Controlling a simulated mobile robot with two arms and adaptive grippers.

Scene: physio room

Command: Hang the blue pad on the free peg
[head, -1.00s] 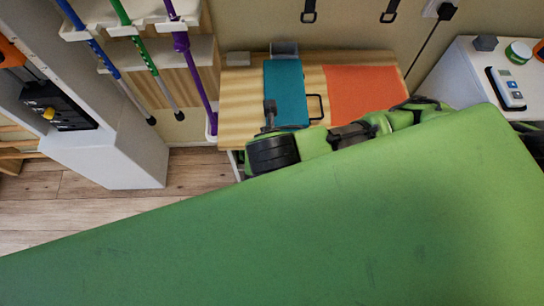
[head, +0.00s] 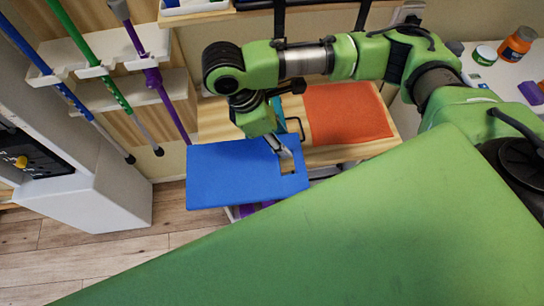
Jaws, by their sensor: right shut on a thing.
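The blue pad (head: 235,172) is a flat slab with a cut-out slot near its right end. My right gripper (head: 281,148) is shut on that end, by the slot. The pad is held out in front of the wooden bench and hides part of it. My right arm reaches in from the right, above the bench. I cannot make out a free peg in the head view; only black straps (head: 279,20) hang from the top edge. My left gripper is not in view.
An orange mat (head: 347,112) lies on the wooden bench (head: 214,118). Coloured poles (head: 100,65) stand in a rack at the left, beside a white cabinet (head: 115,190). A large green surface (head: 340,240) fills the foreground. Bare floor (head: 120,250) lies between.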

